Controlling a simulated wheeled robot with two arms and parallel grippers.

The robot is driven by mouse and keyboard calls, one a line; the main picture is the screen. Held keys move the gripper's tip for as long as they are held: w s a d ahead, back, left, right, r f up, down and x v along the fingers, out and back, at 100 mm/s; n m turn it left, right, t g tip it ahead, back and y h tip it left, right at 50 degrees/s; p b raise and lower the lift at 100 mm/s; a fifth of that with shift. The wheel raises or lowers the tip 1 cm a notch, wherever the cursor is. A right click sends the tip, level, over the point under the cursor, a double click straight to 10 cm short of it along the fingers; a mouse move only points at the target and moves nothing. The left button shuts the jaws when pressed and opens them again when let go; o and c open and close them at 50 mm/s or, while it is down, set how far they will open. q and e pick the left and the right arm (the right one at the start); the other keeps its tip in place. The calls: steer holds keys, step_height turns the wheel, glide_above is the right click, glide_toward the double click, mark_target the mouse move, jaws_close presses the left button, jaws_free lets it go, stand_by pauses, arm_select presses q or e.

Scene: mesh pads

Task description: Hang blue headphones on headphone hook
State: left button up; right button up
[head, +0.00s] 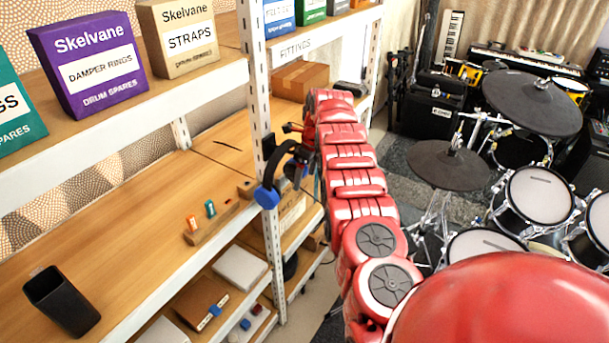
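The blue headphones (267,194), with a dark headband and blue ear cups, show in the head view at the white shelf upright, in front of the lower shelf's edge. The band arches up to the right and one cup hangs at the lower left. My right gripper (304,160) is at the far end of the red arm, right beside the band; its fingers are small, dark and partly hidden, so I cannot tell whether they close on it. A dark piece on the upright (268,145) may be the headphone hook; the contact with the headphones is unclear. My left gripper is out of view.
Shelves stand on the left, with a purple box (90,65), a tan box (180,38), a black cup (62,300) and a wooden block holding small coloured items (212,222). A cardboard box (300,78) lies beyond the upright. Drums and cymbals (532,103) crowd the right.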

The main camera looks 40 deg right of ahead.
steer(key=shift+r+b, duration=0.4)
steer(key=s+d+r+p, duration=0.1)
steer(key=s+r, duration=0.2)
steer(key=r, duration=1.3)
steer(key=shift+r+p, duration=0.25)
steer(key=shift+p, duration=0.15)
